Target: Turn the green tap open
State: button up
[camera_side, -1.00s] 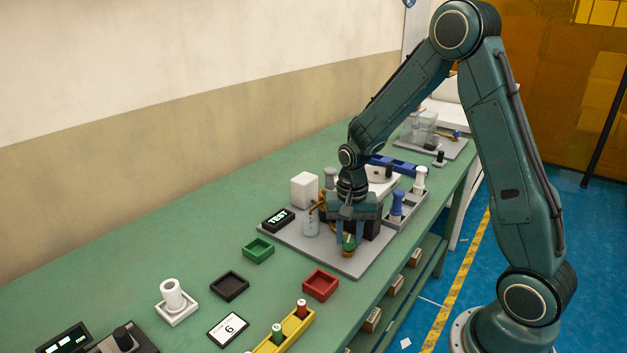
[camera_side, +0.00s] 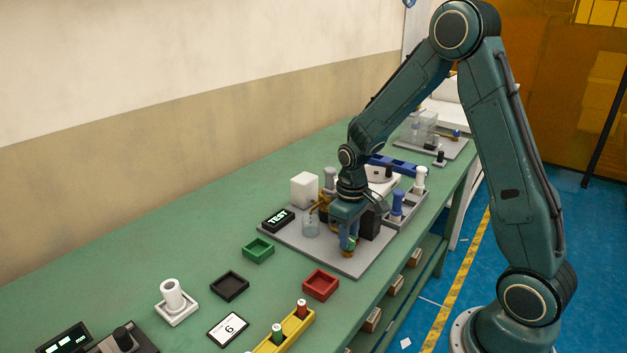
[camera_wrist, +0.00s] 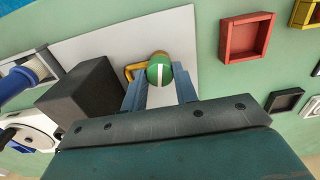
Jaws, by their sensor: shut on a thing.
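The green tap (camera_wrist: 160,70) is a round green knob with a white stripe across its top, on a brass pipe (camera_wrist: 133,71). In the side view the tap is mostly hidden by my fingers, with its brass base (camera_side: 348,254) showing near the front edge of the grey plate (camera_side: 345,266). My gripper (camera_side: 349,241) points down over the tap. In the wrist view my gripper (camera_wrist: 159,82) has one finger on each side of the knob, shut on it.
A red tray (camera_side: 320,285) and a green tray (camera_side: 258,251) lie nearby on the table. A blue-topped item (camera_side: 397,203) stands at the right.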

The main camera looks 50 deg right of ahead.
jog(key=shift+r+n, duration=0.1)
jog(key=shift+n, duration=1.4)
jog(key=o, duration=1)
jog(key=shift+r, duration=0.1)
notch_tip(320, 180, up, 14)
jog(key=shift+f, duration=0.2)
